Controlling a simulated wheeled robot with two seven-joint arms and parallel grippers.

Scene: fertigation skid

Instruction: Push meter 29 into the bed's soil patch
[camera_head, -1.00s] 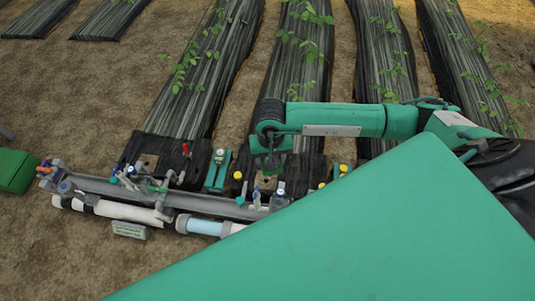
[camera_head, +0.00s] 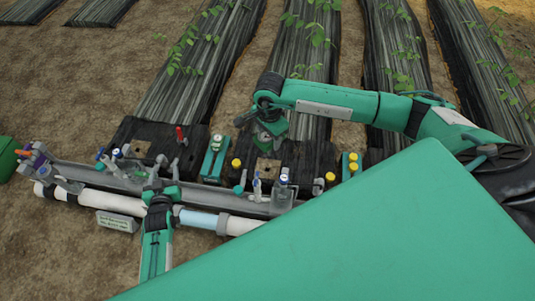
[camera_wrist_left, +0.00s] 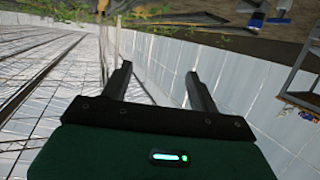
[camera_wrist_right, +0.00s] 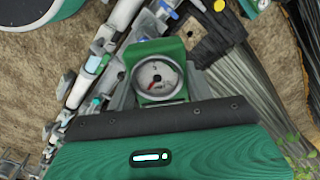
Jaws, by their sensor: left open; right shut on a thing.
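My right gripper (camera_head: 268,122) is shut on a green-bodied meter (camera_wrist_right: 157,78) with a round white dial. The dial faces the right wrist camera; I cannot read any number 29 on it. In the head view the held meter (camera_head: 270,133) is at the far edge of a black bed cover, just beyond a square brown soil patch (camera_head: 267,168). Its lower end and height above the bed are unclear. A second soil patch (camera_head: 145,160) shows in the left cover. My left gripper (camera_head: 160,178) is open and empty, over the pipework; its open fingers show in the left wrist view (camera_wrist_left: 158,85).
A grey rail with valves (camera_head: 95,178) and a white pipe (camera_head: 115,203) run in front of the beds. A teal holder (camera_head: 213,160) stands between the two covers, and another (camera_head: 352,165) stands at right. A small sign (camera_head: 117,222) lies before the pipe.

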